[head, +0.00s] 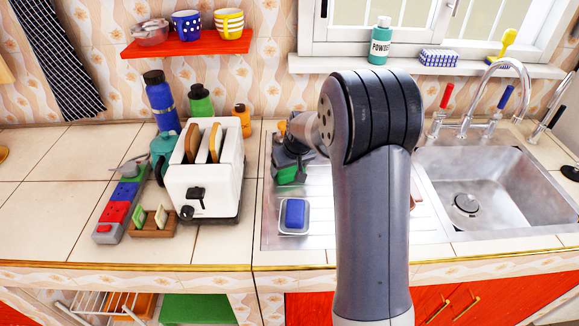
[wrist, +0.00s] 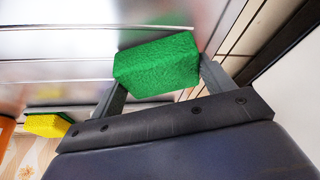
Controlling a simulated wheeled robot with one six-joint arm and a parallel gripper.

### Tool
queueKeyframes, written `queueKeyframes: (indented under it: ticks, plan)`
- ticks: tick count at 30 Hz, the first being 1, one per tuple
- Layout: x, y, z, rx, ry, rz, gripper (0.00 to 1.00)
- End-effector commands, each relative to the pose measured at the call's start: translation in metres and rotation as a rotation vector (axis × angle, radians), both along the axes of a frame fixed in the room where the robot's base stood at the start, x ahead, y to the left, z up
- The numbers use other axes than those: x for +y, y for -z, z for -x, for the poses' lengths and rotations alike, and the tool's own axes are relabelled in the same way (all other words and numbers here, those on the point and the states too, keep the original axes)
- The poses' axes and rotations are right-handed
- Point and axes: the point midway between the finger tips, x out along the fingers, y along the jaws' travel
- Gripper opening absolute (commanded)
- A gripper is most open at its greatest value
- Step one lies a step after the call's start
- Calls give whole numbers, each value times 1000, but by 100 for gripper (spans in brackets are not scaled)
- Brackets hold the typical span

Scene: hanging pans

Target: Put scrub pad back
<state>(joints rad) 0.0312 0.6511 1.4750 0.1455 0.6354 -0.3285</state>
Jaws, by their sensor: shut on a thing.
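The scrub pad (wrist: 156,66) is a green rough block between the two fingers of my gripper (wrist: 160,78) in the wrist view. My gripper is shut on it. In the head view my gripper (head: 291,160) is over the left part of the metal draining board, with green (head: 287,174) showing below it. I cannot tell from the head view whether the pad touches the board. A yellow sponge with a green top (wrist: 48,125) shows at the left of the wrist view, apart from my gripper.
A blue block (head: 295,213) sits in a small dish (head: 294,231) at the front of the draining board (head: 340,245). A white toaster (head: 205,175) stands to the left. The sink (head: 480,190) is at the right. My arm hides the middle of the board.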

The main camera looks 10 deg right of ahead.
Motion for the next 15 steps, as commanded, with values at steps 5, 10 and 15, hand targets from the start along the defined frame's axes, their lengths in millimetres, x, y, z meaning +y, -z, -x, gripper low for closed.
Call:
queueKeyframes:
  ticks: [5, 10, 15]
  plan:
    - [0, 2, 0, 0, 0, 0, 81]
    - [0, 2, 0, 0, 0, 0, 95]
    - [0, 2, 0, 0, 0, 0, 98]
